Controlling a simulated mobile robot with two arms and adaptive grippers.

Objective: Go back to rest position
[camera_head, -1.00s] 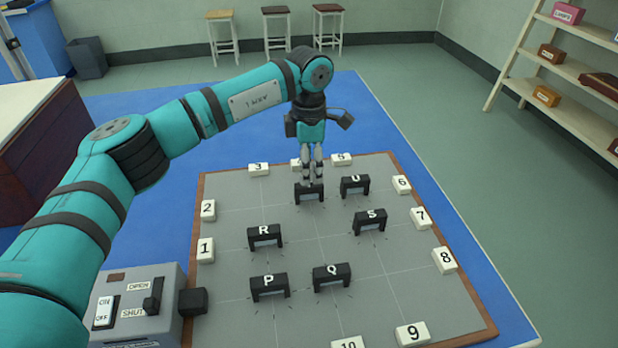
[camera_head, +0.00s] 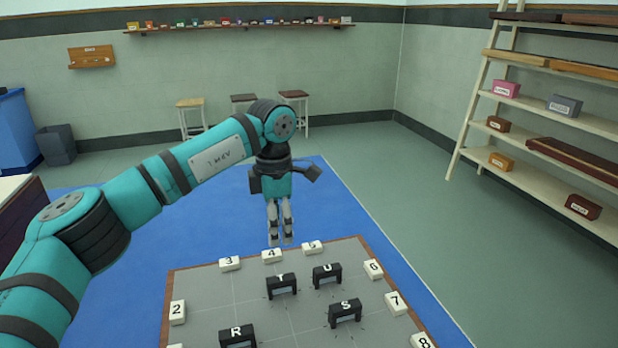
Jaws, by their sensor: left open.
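My left gripper (camera_head: 280,241) hangs from the teal arm, pointing down beyond the far edge of the board. Its fingers are open with nothing between them. The grey board (camera_head: 205,287) carries black arch-shaped blocks: T (camera_head: 282,287), U (camera_head: 327,275), S (camera_head: 345,312) and R (camera_head: 238,338). Block T stands upright on the board, in front of the gripper and apart from it. The near part of the board is out of the frame. My right gripper is not in view.
White number blocks, such as 4 (camera_head: 272,255) and 6 (camera_head: 373,269), line the board's edge. The blue mat (camera_head: 335,205) around it is clear. A shelf rack (camera_head: 560,120) stands at the right. Stools (camera_head: 191,117) stand by the back wall.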

